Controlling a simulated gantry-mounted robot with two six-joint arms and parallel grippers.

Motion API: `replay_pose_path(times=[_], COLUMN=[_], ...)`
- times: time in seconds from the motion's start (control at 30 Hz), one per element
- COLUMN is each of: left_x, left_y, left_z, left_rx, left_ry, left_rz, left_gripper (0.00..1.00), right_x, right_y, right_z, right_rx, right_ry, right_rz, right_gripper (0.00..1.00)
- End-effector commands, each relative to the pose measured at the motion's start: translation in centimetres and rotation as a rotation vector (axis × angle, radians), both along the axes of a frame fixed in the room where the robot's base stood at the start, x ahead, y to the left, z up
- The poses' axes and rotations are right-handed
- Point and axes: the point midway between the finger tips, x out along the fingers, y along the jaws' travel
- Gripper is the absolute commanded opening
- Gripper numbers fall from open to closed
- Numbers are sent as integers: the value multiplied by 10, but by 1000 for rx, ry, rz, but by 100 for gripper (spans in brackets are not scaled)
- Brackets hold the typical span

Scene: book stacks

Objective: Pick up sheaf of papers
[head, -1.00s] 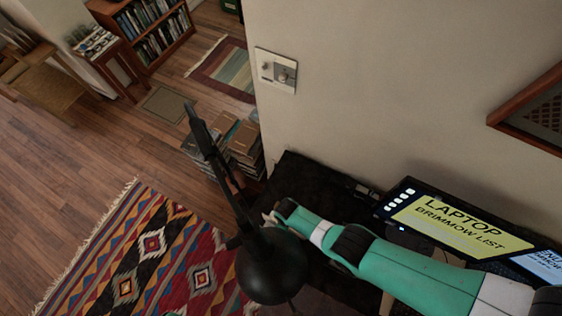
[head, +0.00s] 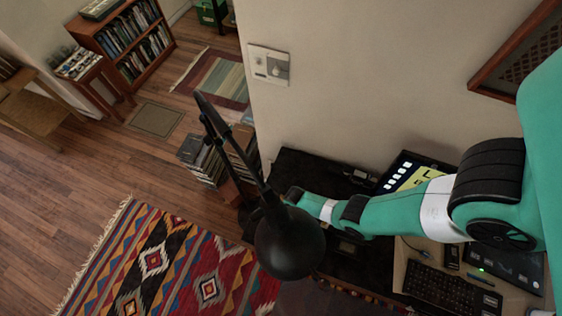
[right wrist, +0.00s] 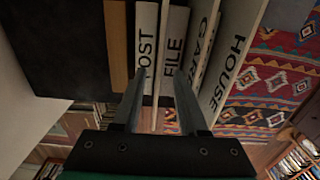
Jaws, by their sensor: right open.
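In the right wrist view, several upright folders or bound papers stand side by side. I cannot tell which is the sheaf of papers. My right gripper (right wrist: 161,76) is open, with its fingers pointing at the "OST" and "FILE" spines and nothing clearly held between them. In the head view, my green right arm reaches left over the dark desk; its gripper is largely hidden behind the lamp. My left gripper is not in view.
A black desk lamp (head: 290,243) stands in front of the arm's end in the head view. A partly covered screen (head: 412,176) and a keyboard (head: 450,288) are at right. Book stacks (head: 203,160) stand on the floor beside the wall. A patterned rug (head: 165,262) lies left.

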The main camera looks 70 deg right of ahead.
Motion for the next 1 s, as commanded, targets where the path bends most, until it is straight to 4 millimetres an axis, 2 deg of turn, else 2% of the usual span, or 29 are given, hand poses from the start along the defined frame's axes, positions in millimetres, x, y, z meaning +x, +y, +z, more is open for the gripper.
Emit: replay_pose_path(times=[0.03,0.27,0.6,1.0], left_x=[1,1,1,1], left_y=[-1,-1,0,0], left_z=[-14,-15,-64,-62], left_rx=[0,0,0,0], left_ry=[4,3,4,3], left_rz=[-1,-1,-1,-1], left_gripper=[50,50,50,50], right_x=[0,0,0,0], right_y=[0,0,-2,-2], right_z=[-13,-16,-66,-64], right_rx=[0,0,0,0], right_ry=[0,-1,-1,-1], right_rz=[0,-1,-10,-10], right_gripper=[42,42,42,42])
